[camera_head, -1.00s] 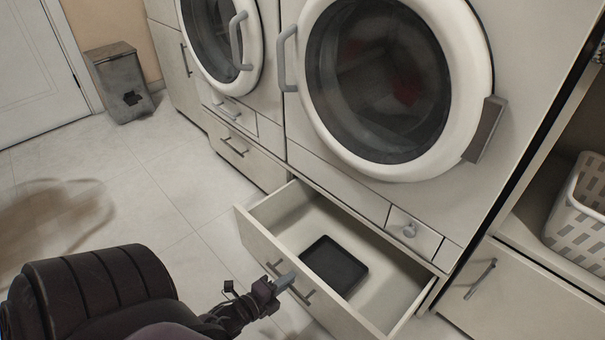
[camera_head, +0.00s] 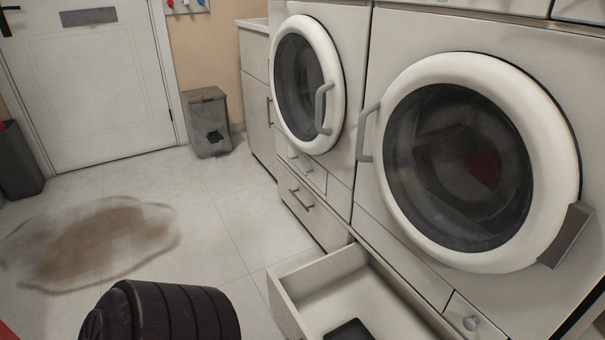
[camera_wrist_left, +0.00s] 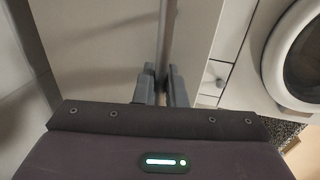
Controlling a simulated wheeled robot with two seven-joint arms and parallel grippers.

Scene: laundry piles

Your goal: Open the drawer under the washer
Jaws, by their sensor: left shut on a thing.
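The drawer (camera_head: 285,310) under the right-hand washer (camera_head: 573,150) is pulled out, with its pale interior showing. A black tray (camera_head: 348,331) lies inside it, cut off by the bottom edge of the head view. In the left wrist view, my left gripper (camera_wrist_left: 162,88) is shut on the drawer handle (camera_wrist_left: 167,40), a grey bar running between its two fingers. The gripper and the handle are out of the head view, where only a dark part of my arm shows at the bottom. My right gripper is not in view.
A second washer (camera_head: 338,80) with a closed drawer (camera_head: 316,219) stands to the left. A grey bin (camera_head: 208,122) is by the wall, and a white door (camera_head: 105,95) is at the back left. A brown stain (camera_head: 95,240) marks the otherwise clear floor.

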